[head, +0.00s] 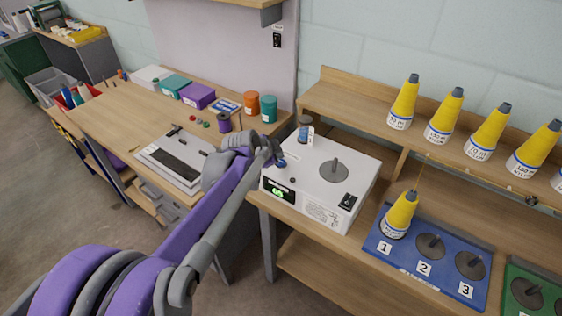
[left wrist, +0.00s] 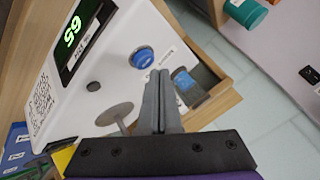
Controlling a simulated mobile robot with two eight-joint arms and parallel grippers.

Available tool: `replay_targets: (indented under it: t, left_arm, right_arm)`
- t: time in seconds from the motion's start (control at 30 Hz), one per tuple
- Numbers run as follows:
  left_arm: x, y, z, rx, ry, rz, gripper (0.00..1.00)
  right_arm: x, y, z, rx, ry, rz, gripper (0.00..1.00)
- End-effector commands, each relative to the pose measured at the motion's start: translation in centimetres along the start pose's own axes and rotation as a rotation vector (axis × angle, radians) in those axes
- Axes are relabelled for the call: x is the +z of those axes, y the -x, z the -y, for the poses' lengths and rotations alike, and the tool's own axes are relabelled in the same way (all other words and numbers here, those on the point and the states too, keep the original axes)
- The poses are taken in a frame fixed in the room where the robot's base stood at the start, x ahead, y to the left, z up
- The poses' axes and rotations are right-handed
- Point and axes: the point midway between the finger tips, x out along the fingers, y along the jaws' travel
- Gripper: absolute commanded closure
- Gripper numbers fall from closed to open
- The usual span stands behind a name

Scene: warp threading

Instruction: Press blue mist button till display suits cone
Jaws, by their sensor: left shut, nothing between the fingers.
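The white box (head: 335,165) has a green-lit display (head: 280,192) on its front; the display shows larger in the left wrist view (left wrist: 74,31) with two digits turned sideways, which I cannot read surely. The blue button (left wrist: 143,58) is on the box's top; in the head view it (head: 281,163) is partly covered by my gripper. My left gripper (head: 272,154) is shut and empty, its fingertips (left wrist: 161,76) close beside the button; contact cannot be told. A yellow cone (head: 400,213) with a white label, too small to read, stands at place 1 of the blue board (head: 407,262).
Several labelled yellow cones (head: 404,101) stand on the shelf behind. A green board (head: 512,300) lies at the right. The left bench holds a flat device (head: 180,160) and tubs.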

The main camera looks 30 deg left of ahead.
Motion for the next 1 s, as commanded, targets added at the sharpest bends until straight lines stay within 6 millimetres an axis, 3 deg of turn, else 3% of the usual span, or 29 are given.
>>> replay_targets:
  t: [1.0]
  left_arm:
    - [0.43,-0.60,-0.44,0.000,0.000,0.000,1.00]
  right_arm:
    - [0.24,-0.32,0.00,0.000,0.000,0.002,0.50]
